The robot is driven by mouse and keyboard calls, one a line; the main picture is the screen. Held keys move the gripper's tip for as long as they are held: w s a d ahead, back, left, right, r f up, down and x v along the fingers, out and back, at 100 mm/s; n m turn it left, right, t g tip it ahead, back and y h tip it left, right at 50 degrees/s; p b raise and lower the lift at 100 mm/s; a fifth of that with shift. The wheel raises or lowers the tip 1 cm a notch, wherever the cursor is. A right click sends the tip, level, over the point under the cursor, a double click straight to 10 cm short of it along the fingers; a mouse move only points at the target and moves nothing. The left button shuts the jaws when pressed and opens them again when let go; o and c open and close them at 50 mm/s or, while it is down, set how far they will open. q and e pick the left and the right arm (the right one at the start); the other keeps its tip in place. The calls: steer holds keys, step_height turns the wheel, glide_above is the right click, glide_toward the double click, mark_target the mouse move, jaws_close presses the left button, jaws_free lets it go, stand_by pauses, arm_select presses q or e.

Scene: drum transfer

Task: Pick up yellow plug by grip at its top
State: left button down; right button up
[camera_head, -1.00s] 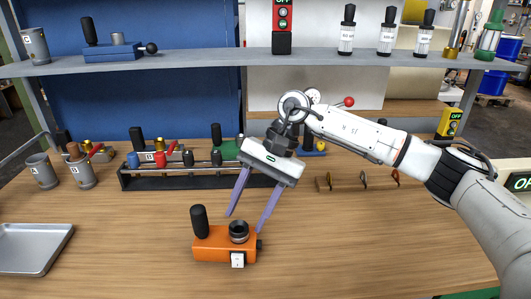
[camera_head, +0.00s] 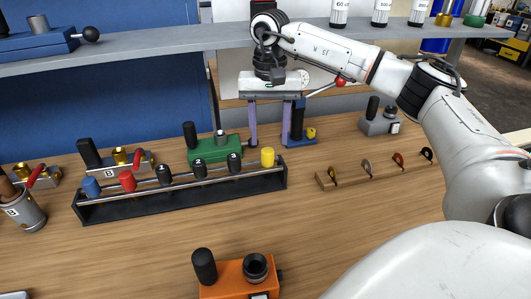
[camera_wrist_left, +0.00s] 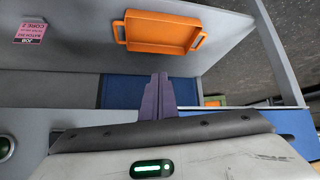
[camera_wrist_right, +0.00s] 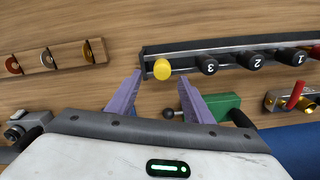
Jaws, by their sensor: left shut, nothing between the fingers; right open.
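The yellow plug (camera_head: 267,157) stands upright at the right end of a black rack (camera_head: 190,196) on the bench. My left gripper (camera_wrist_left: 161,78) is shut and empty, seen only in the left wrist view, facing an orange tray (camera_wrist_left: 163,32).
Blue, red and several black plugs (camera_head: 199,168) share the rack. A green block (camera_head: 212,148) and a blue device (camera_head: 298,130) stand close behind. A wooden hook rail (camera_head: 375,170) lies right. An orange device (camera_head: 235,278) stands in front. A shelf (camera_head: 150,57) crosses above.

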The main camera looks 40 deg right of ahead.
mark_target(268, 150)
steer(key=f, duration=0.5)
steer(key=shift+a+f, duration=0.2)
steer(key=shift+f, duration=0.2)
steer(key=shift+c, duration=0.5)
steer(key=c, duration=1)
